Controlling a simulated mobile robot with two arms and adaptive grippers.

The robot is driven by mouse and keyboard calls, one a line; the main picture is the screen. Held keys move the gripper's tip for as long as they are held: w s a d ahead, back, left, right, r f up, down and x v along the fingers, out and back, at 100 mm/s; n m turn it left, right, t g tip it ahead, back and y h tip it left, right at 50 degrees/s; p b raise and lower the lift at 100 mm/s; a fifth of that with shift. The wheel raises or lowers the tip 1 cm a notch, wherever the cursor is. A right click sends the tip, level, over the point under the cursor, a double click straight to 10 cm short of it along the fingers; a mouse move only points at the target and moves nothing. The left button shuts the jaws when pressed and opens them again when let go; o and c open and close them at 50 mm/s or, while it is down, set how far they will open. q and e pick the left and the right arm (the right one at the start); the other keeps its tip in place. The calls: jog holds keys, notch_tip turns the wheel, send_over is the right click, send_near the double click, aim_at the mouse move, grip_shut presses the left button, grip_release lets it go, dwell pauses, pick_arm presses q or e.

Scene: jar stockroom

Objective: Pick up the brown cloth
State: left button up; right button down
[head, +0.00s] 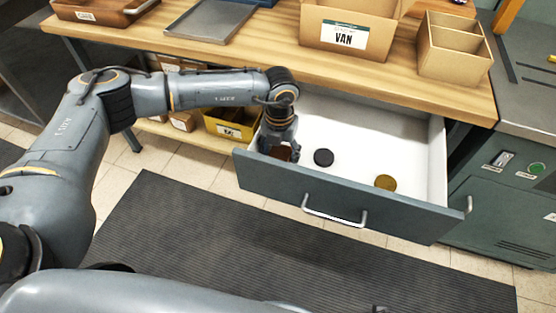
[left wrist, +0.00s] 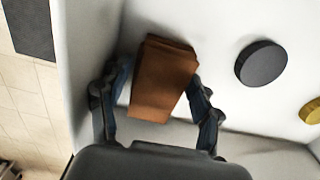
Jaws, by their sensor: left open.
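The brown cloth (left wrist: 163,80) is a folded, block-like bundle in the left end of an open drawer, close to the drawer wall. In the head view it shows only as a small brown patch (head: 281,153), mostly hidden by my left gripper. My left gripper (left wrist: 158,100) is down inside the drawer (head: 405,135). Its fingers are open, one on either side of the cloth. I cannot tell whether the fingers touch it. My right gripper is not in view.
A black round lid (head: 323,157) and a yellow-brown round lid (head: 385,182) lie in the drawer to the right of the cloth. The drawer's grey front (head: 345,200) and white walls stand close around my gripper. A wooden counter (head: 400,82) with boxes is above.

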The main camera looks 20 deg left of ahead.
aim_at(279, 154)
pick_arm(q)
jog(key=c, duration=0.9)
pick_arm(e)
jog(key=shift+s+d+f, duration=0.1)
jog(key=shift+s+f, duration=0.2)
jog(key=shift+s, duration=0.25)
